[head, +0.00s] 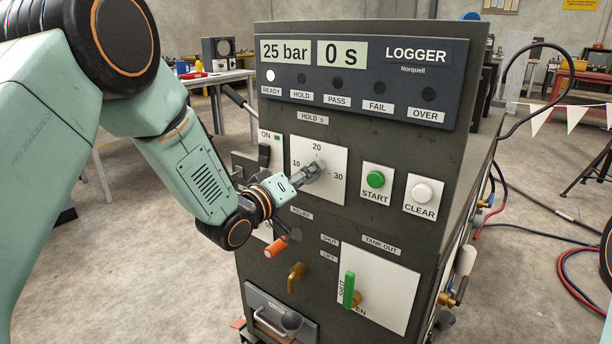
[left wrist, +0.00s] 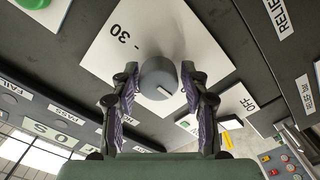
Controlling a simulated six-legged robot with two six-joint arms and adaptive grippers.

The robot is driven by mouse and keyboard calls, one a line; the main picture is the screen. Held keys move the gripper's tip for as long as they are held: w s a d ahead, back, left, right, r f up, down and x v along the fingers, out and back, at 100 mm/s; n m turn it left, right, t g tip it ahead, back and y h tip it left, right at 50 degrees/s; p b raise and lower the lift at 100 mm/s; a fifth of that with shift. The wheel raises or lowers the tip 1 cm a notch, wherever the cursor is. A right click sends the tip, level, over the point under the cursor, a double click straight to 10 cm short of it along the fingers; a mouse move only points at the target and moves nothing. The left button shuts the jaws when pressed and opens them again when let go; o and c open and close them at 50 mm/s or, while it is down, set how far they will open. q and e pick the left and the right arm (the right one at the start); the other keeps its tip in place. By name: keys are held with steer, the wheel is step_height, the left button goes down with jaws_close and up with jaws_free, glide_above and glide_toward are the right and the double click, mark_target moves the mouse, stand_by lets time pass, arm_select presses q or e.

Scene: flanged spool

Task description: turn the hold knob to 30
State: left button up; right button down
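The hold knob (left wrist: 158,76) is a grey round knob on a white dial plate (head: 331,190) marked 10, 20 and 30. In the left wrist view, the 30 is up and left of the knob. A pale mark on the knob slants toward the lower right, not toward the 30. My left gripper (head: 312,171) is at the dial and mostly hides the knob in the head view. In the left wrist view its two fingers (left wrist: 160,80) stand close on either side of the knob; whether they touch it is unclear. My right gripper is out of view.
The START button (head: 375,180) and CLEAR button (head: 422,193) are right of the dial. The display (head: 342,54) reads 0 s, with the READY lamp lit. Below are an orange-tipped lever (head: 275,247), a brass spout (head: 296,275) and a green valve handle (head: 349,290).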

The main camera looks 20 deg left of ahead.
arm_select(q)
steer(key=shift+s+r, duration=0.1)
steer(key=shift+c, duration=1.3)
steer(key=c, duration=0.5)
